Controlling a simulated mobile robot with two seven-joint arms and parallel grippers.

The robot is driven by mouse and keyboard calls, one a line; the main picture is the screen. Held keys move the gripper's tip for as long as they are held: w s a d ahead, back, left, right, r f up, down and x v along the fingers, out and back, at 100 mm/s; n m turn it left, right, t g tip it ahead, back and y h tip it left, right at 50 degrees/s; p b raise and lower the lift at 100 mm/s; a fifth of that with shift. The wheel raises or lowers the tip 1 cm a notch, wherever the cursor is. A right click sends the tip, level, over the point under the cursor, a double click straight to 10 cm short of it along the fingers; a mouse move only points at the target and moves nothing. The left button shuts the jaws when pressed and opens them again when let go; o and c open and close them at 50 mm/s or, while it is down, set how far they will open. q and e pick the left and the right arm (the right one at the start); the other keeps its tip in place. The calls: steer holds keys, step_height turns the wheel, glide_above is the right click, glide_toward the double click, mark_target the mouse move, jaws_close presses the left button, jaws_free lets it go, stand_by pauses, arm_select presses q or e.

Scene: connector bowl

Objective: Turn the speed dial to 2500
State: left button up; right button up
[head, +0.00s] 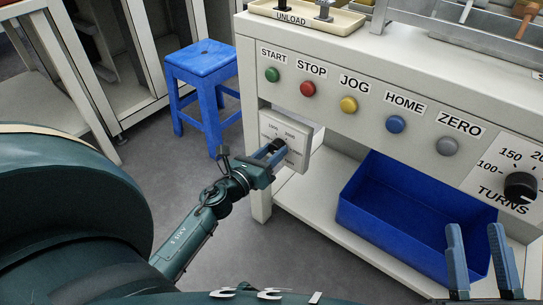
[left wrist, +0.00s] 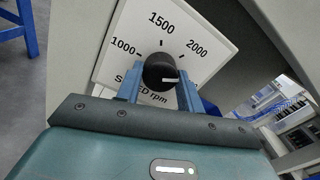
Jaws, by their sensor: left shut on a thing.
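The speed dial is a black round knob (left wrist: 160,71) on a white plate marked "SPEED rpm" (left wrist: 125,58), at the left end of the machine. In the left wrist view 1000, 1500 and 2000 are readable; the marks to the lower right are mostly hidden by a finger. The knob's white line points right, below the 2000 mark. My left gripper (head: 274,151) is shut on the knob, a finger on each side, also in the left wrist view (left wrist: 158,90). My right gripper (head: 475,228) is open and empty at the lower right of the head view.
Buttons run along the panel, from green START (head: 272,74) to grey ZERO (head: 447,146). A black TURNS knob (head: 521,186) is at the right. A blue bin (head: 400,210) sits on the shelf below. A blue stool (head: 203,60) stands left of the machine.

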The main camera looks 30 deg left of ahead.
arm_select(q)
steer(key=m+b, duration=0.1)
steer(key=m, duration=0.2)
steer(key=shift+m+b, duration=0.3)
steer(key=shift+m, duration=1.1)
arm_select(e)
steer(key=shift+w+d+r+n+t+y, duration=0.15)
steer(key=shift+r+n+t+y, duration=0.1)
steer(key=shift+r+n+y, duration=0.35)
steer(key=shift+w+r+n+t+y, duration=0.1)
steer(key=shift+r+n+t+y, duration=0.25)
steer(key=shift+r+n, duration=0.35)
steer(key=shift+r+g+y, duration=0.15)
steer(key=shift+g+y, duration=0.1)
steer(key=shift+g, duration=0.05)
arm_select(q)
steer(key=o, duration=1)
